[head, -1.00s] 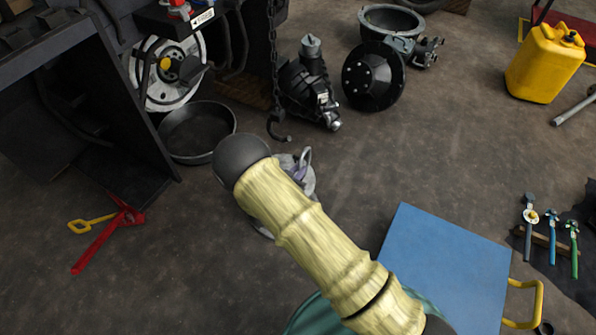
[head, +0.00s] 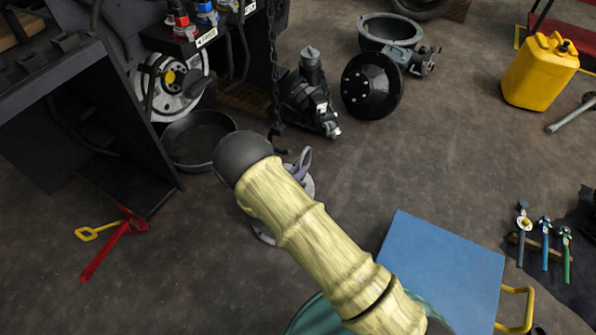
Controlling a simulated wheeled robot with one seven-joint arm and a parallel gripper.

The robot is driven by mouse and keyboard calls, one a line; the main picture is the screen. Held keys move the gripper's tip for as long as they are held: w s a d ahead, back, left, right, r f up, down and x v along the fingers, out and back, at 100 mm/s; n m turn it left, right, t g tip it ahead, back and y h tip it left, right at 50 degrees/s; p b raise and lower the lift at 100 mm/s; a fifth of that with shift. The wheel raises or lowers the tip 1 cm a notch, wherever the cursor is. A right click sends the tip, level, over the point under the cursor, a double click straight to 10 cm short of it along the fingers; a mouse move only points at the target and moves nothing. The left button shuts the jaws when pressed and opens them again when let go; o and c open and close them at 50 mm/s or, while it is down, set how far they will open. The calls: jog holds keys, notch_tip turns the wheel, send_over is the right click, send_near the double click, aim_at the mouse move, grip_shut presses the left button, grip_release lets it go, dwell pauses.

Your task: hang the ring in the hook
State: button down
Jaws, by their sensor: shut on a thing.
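A dark chain (head: 272,70) hangs down at upper centre in the head view. The hook (head: 279,144) at its lower end is partly covered by the dark rounded end of my arm. My gripper (head: 301,178) shows only in part, as grey pieces behind my arm. A small purple-grey loop, which looks like the ring (head: 303,161), stands up at it, and the gripper is shut on it. The fingertips are mostly hidden. The ring shows just below and right of the hook in the picture; the depth between them cannot be told.
A black pan (head: 196,140) and a dark frame (head: 130,165) stand left of the chain. Metal parts, including a black round drum (head: 371,82), lie behind. A blue panel (head: 448,268) is at lower right. A yellow canister (head: 540,72) stands far right. Open floor lies at centre right.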

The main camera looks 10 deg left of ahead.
jog(key=w+a+b, duration=0.2)
jog(key=a, duration=0.5)
jog(key=shift+w+a+f, duration=0.2)
jog(key=shift+w, duration=0.1)
dwell(0.7)
jog(key=shift+f+b, duration=0.1)
jog(key=shift+b, duration=0.2)
jog(key=shift+w+a+f+b, duration=0.1)
jog(key=shift+a+f+b, duration=0.15)
jog(key=shift+f+b, duration=0.15)
jog(key=shift+w+a+f+b, duration=0.1)
jog(key=shift+a+f+b, duration=0.15)
jog(key=shift+f, duration=0.25)
jog(key=shift+f, duration=0.45)
